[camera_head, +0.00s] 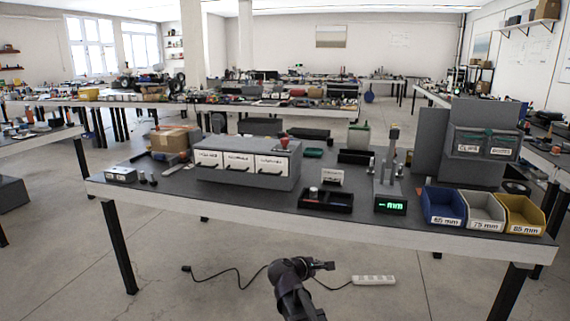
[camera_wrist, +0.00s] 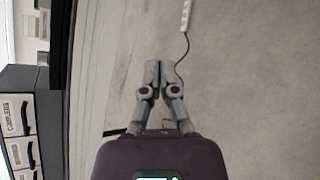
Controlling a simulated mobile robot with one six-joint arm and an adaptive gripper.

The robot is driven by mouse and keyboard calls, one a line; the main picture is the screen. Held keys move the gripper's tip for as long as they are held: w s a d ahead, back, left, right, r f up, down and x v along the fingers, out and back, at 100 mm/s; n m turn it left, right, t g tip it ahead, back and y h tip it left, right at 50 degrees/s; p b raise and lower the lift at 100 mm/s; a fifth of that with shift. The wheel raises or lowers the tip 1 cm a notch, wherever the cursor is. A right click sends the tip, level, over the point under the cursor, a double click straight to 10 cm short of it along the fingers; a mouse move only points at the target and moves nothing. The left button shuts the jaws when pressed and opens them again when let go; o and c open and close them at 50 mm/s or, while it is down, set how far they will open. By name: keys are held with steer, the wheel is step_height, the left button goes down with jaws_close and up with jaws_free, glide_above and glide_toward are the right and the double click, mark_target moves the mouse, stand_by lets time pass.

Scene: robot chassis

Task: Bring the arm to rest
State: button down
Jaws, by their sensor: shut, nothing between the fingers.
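My arm (camera_head: 290,286) rises at the bottom centre of the head view, in front of the workbench and below its front edge. Its end points right, apart from the bench, and is too small there to show the fingers clearly. In the wrist view my gripper (camera_wrist: 157,67) is shut and empty, its two grey fingers side by side over the bare floor. Nothing touches the fingertips.
The workbench (camera_head: 170,197) carries a drawer unit (camera_head: 247,178), a digital gauge (camera_head: 390,204) and a blue bin (camera_head: 443,207) beside other bins. A white power strip (camera_head: 373,280) and black cable lie on the floor. Floor around the arm is otherwise open.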

steer(key=s+d+f+m+g+y, duration=0.3)
steer(key=s+d+f+m+g, duration=0.4)
steer(key=s+m, duration=0.25)
steer(key=s+f+m+g+y, duration=0.1)
steer(key=s+f+m+y, duration=0.15)
steer(key=s, duration=0.35)
steer(key=s+f+m+g+y, duration=0.1)
steer(key=s+m+y, duration=0.3)
steer(key=s, duration=0.2)
step_height(320, 180, up, 29)
steer(key=p, duration=2.9)
steer(key=shift+w+a+r+p, duration=0.2)
steer(key=shift+w+a+p, duration=0.15)
steer(key=shift+w+p, duration=0.1)
